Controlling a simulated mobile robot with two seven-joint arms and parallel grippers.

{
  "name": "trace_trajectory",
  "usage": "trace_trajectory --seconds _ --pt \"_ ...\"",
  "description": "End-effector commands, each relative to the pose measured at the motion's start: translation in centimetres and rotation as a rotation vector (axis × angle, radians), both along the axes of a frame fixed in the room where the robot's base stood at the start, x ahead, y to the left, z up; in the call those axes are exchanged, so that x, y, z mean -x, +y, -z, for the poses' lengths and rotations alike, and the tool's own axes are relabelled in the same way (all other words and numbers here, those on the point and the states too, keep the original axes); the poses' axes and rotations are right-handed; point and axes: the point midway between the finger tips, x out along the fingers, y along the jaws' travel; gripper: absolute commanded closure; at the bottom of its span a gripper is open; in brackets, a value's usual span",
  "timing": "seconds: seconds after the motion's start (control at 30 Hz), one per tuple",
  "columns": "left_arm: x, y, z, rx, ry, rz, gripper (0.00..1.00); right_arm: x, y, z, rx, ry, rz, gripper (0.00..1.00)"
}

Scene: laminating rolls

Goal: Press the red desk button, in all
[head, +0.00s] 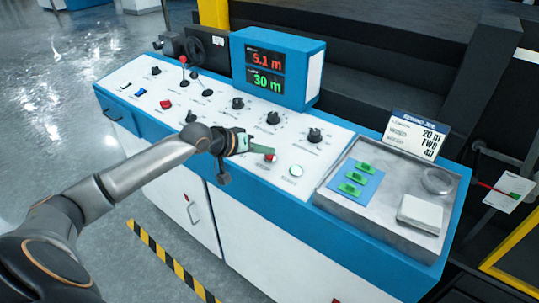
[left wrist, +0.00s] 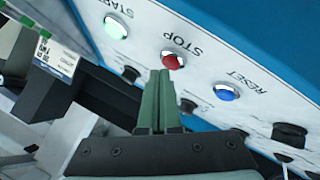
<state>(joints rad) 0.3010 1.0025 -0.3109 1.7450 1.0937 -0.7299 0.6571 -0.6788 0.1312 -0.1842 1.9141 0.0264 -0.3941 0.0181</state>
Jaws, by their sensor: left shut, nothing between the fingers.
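The red button (head: 270,158), labelled STOP, is on the white sloped top of the control desk. It also shows in the left wrist view (left wrist: 173,61), just beyond my fingertips. My left gripper (head: 272,152) is shut and empty, its green fingers pointing at the red button. In the left wrist view the fingertips (left wrist: 160,76) lie right beside the button's near rim; I cannot tell whether they touch it. My right gripper is in neither view.
The START button (left wrist: 115,27) and the blue RESET button (left wrist: 226,92) flank the red one. Black knobs (head: 315,135) stand behind. A display box (head: 277,67) reads 5.1 m and 30 m. A metal tray (head: 393,235) with green pieces lies at the right.

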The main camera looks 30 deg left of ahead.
Motion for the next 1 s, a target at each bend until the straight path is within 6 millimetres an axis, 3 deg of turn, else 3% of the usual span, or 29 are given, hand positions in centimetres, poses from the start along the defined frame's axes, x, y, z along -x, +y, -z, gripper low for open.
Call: trace_trajectory --seconds 1.0 --pt "-0.13 -0.03 0.86 0.001 0.001 0.000 1.00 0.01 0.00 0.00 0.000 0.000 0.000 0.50"
